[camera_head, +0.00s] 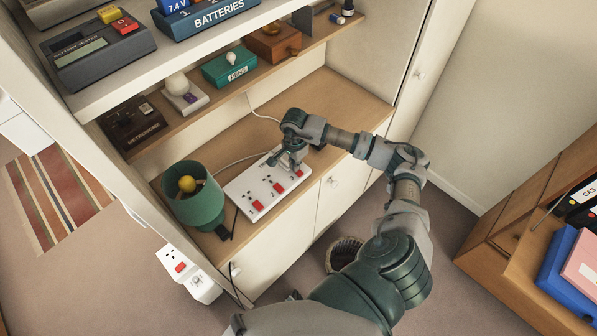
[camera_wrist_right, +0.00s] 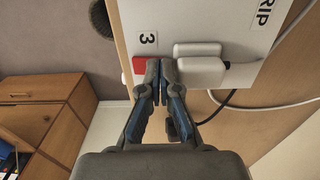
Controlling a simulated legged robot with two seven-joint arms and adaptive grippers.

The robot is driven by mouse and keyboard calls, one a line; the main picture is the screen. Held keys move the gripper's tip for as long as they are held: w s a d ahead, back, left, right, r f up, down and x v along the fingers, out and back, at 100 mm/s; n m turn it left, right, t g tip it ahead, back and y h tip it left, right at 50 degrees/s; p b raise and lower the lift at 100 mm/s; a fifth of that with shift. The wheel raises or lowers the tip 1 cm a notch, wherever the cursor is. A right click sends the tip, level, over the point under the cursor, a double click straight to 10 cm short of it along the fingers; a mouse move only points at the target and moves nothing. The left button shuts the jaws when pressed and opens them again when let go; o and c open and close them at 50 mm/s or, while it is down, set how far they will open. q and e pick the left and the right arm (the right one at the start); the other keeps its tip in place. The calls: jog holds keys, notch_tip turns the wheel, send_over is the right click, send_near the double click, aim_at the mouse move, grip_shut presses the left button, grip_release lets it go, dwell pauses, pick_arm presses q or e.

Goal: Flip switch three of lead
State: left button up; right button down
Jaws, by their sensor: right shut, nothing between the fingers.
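The lead is a white power strip (camera_head: 240,188) with red switches, lying on the low shelf. In the wrist view, the red switch (camera_wrist_right: 139,65) by the label "3" (camera_wrist_right: 148,40) sits near the strip's edge. My right gripper (camera_head: 293,168) is over the far right end of the strip. In the wrist view its shut, empty fingers (camera_wrist_right: 159,75) are right beside that switch and partly cover it; I cannot tell whether they touch it. A white plug (camera_wrist_right: 199,68) is on the other side of the fingers. My left gripper is not in view.
A green bin (camera_head: 194,207) with a yellow ball stands left of the strip. A shelf (camera_head: 217,98) with a teal pens box (camera_head: 229,68) runs above. Cables lie behind the strip. Bare shelf (camera_head: 345,100) is free at the right.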

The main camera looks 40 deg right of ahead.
jog(key=shift+f, duration=0.2)
jog(key=shift+d+r+p, duration=0.15)
jog(key=shift+r+p, duration=0.5)
jog(key=shift+r, duration=0.55)
jog(key=shift+r+p, duration=1.25)
jog(key=shift+r, duration=1.1)
